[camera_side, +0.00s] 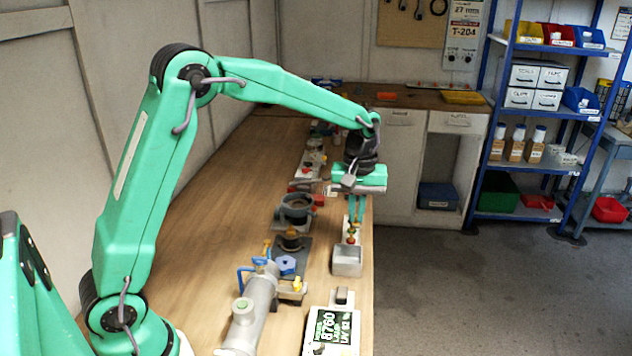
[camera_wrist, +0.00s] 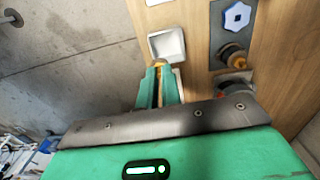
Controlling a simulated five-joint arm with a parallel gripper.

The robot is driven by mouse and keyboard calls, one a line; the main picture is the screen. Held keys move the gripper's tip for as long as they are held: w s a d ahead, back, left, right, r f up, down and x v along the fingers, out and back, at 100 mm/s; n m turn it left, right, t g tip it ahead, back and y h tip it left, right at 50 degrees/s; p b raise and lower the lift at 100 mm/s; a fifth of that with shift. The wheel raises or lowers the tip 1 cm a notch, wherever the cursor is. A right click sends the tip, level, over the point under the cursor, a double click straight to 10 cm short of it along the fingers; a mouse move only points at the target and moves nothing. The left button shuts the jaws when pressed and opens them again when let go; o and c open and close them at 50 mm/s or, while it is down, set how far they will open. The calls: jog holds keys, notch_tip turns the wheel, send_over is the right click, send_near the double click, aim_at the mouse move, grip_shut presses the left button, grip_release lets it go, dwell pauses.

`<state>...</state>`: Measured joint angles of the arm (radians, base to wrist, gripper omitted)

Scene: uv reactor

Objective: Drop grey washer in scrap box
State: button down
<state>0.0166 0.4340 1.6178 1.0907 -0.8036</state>
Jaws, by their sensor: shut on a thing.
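My gripper (camera_side: 356,222) points down at the right edge of the bench, just behind and above a small, pale grey open box (camera_side: 347,262), which looks like the scrap box. In the wrist view, the green fingers (camera_wrist: 159,68) are close together just below the white-walled box (camera_wrist: 152,46) in the picture. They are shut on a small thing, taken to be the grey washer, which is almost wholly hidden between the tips. Its outline cannot be made out. The visible part of the box floor looks bare.
A dark mount with a brass-coloured part (camera_side: 290,240) and a blue knob (camera_side: 285,265) stand left of the box. A grey cylinder (camera_side: 248,315) and a meter with a green display (camera_side: 333,328) are nearer the camera. Open floor lies to the right.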

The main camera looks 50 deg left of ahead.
jog(key=shift+f, duration=1.7)
jog(key=shift+f, duration=0.1)
jog(key=shift+f, duration=2.9)
jog(key=c, duration=1.5)
grip_release()
jog(key=shift+r, duration=0.1)
notch_tip(320, 180, up, 7)
jog(key=shift+r, duration=0.35)
